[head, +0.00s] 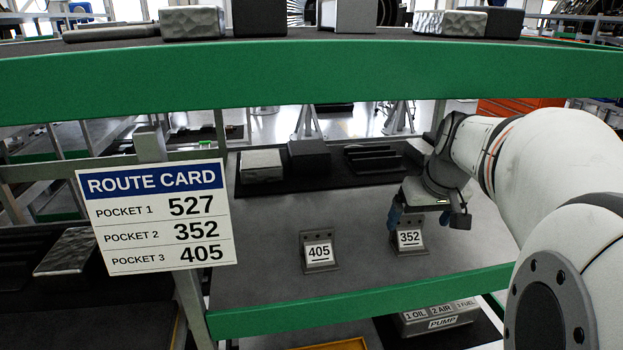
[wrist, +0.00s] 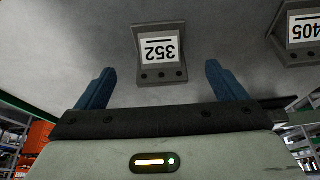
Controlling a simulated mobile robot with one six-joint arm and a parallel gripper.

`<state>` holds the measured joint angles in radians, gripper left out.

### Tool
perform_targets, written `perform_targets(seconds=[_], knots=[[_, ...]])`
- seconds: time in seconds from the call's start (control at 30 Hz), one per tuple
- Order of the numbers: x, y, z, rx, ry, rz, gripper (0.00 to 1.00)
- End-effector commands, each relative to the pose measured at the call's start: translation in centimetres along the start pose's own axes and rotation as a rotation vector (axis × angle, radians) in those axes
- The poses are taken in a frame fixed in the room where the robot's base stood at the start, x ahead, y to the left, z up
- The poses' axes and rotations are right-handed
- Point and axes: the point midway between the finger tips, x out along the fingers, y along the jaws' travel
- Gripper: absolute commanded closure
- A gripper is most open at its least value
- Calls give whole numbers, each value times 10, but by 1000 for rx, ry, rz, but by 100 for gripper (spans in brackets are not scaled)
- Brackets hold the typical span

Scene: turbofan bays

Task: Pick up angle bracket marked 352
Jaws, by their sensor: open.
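The angle bracket marked 352 (head: 409,239) stands on the grey shelf, a grey metal piece with a white label. In the wrist view, bracket 352 (wrist: 160,55) appears upside down, ahead of my gripper and between the lines of its fingers. My gripper (head: 420,222) is open, its blue fingers spread to the sides. It also shows in the wrist view (wrist: 157,85), with nothing between the fingers. The angle bracket marked 405 (head: 319,252) stands to the left of 352 in the head view and at the right edge of the wrist view (wrist: 302,32).
A route card (head: 156,217) lists pocket 1 527, pocket 2 352, pocket 3 405. A green beam (head: 300,75) crosses above the shelf, and a green front edge (head: 350,303) bounds it. A dark tray (head: 300,182) with blocks lies at the back. Shelf left of bracket 405 is clear.

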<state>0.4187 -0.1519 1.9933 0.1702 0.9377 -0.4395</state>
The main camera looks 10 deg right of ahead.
Motion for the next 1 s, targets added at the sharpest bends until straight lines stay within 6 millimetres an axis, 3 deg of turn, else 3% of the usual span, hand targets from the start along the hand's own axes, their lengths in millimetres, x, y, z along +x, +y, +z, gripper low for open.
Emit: perform_targets(seconds=[0.33,0.6,0.9,1.0], knots=[[11,-1,-27,-2,-2,0,9],[54,-1,-24,-1,-3,-2,9],[61,-1,-25,-2,0,0,9],[61,-1,-24,-2,0,0,16]])
